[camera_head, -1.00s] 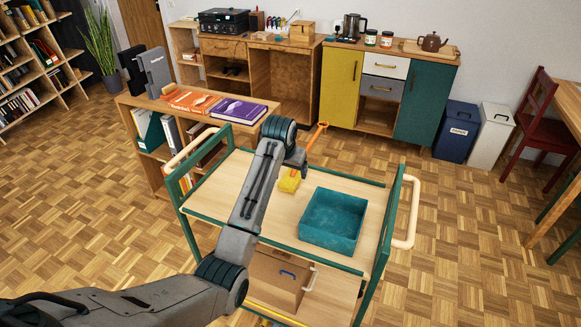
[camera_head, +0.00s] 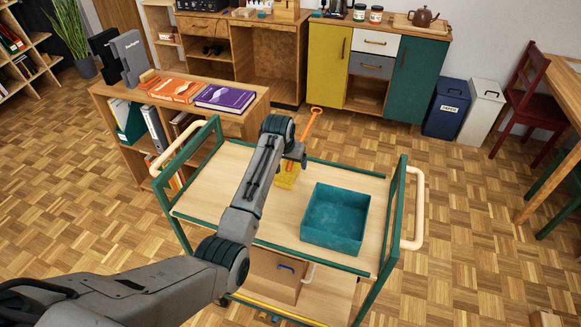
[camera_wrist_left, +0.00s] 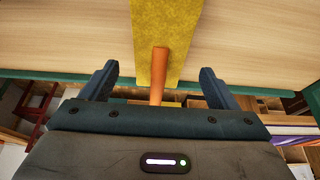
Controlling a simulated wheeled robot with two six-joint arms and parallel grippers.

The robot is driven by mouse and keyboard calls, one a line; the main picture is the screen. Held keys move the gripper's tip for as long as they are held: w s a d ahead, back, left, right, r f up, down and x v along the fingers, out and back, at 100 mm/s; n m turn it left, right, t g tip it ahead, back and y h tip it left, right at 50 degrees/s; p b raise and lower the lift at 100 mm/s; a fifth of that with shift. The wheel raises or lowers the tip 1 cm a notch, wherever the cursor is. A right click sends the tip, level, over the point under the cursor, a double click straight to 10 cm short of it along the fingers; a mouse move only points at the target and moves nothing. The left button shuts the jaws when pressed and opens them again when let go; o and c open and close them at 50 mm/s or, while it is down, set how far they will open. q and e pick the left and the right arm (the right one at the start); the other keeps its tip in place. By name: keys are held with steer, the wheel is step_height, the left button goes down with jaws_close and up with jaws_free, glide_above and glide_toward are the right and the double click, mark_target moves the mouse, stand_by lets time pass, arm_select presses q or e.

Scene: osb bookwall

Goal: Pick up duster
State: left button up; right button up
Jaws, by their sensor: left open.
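The duster has a yellow head (camera_head: 286,179) and an orange handle (camera_head: 312,124). It is at the far side of the trolley's top shelf, with its handle pointing away past the back rail. In the left wrist view the yellow head (camera_wrist_left: 165,38) is at the top centre, and the handle runs down from it between my fingers. My left gripper (camera_head: 300,160) is over the duster, partly hidden by its own wrist. Its two fingers (camera_wrist_left: 158,85) are apart, one on each side of the handle, with gaps visible. My right gripper does not show.
A teal open box (camera_head: 364,220) stands right of the duster on the green-framed trolley (camera_head: 262,227). A wooden handle (camera_head: 419,200) rises at the trolley's right end. A low bookcase (camera_head: 250,114) with books stands behind left.

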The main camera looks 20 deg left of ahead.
mark_target(290, 162)
arm_select(q)
steer(key=shift+x, duration=1.65)
steer(key=shift+w+r, duration=0.1)
steer(key=shift+r, duration=0.05)
steer(key=c, duration=1.2)
